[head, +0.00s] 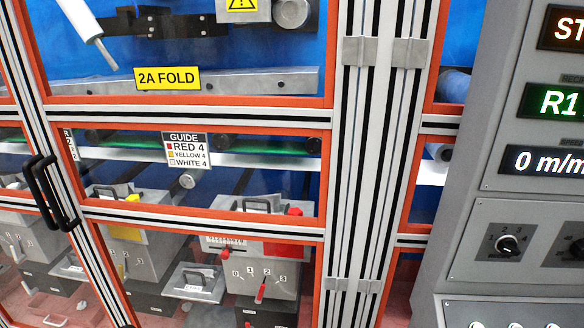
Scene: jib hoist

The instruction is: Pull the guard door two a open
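The guard door two a (200,117) fills the left and middle of the head view. It is a silver aluminium frame with orange trim and clear panes, and a yellow "2A FOLD" label shows on it. It looks shut, its left edge against the neighbouring frame. Two black bar handles (43,200) (66,190) stand side by side at that edge; the right one appears to belong to this door. Grey hinges (353,52) sit along the right side, by the post. Neither of my grippers is in view.
A grey control panel (500,200) with lit displays and knobs stands at the right, close to the hinge post (372,150). Behind the panes are grey boxes with numbered levers (262,270) and a guide sign (186,150). Another door (30,250) adjoins at the left.

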